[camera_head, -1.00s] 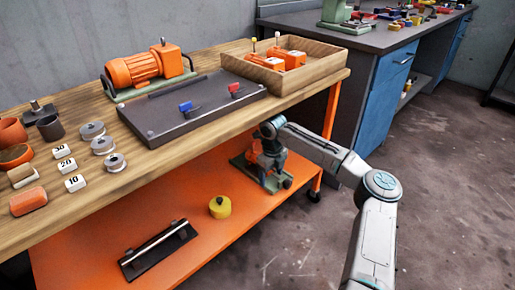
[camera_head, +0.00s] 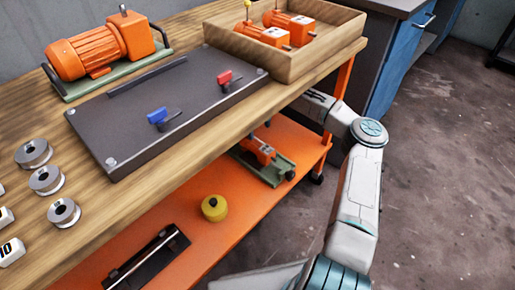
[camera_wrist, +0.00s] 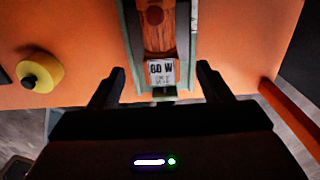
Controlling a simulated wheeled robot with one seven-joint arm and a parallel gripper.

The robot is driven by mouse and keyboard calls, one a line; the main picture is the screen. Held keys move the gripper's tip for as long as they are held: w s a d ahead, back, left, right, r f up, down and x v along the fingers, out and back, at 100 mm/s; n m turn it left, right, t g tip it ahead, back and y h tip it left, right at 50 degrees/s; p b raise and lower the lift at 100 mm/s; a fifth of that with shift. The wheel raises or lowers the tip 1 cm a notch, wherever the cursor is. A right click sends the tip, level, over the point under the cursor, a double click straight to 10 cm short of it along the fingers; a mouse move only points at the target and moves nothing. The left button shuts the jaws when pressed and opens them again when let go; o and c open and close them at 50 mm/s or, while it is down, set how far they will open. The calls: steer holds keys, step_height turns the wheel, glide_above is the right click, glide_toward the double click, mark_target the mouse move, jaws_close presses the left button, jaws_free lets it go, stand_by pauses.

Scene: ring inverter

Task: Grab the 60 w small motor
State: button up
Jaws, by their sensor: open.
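A small orange motor (camera_head: 259,150) sits on a green base (camera_head: 275,171) on the lower orange shelf, partly hidden by the tabletop. In the wrist view the motor (camera_wrist: 158,35) lies straight ahead in its green channel, with a white label (camera_wrist: 161,74) whose blurred wattage looks like 60 W or 80 W. My gripper (camera_wrist: 160,68) is open, with one finger on each side of the label end and nothing held. Contact with the motor cannot be told. In the head view my gripper is hidden behind the table edge. Two more small orange motors (camera_head: 289,27) lie in the wooden box (camera_head: 325,52).
The tabletop edge overhangs the shelf (camera_head: 238,238) above my arm. An orange table leg (camera_head: 341,75) stands close to my arm. A yellow knob (camera_head: 214,208) and a dark tray with a rod (camera_head: 147,262) lie on the shelf. A large orange motor (camera_head: 98,50) stands on top.

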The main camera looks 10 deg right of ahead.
mark_target(259, 144)
step_height(259, 144, down, 11)
steer(key=b, duration=0.7)
steer(key=shift+b, duration=0.3)
steer(key=shift+r, duration=0.1)
steer(key=shift+c, duration=0.3)
jaws_close()
steer(key=shift+a+r, duration=0.1)
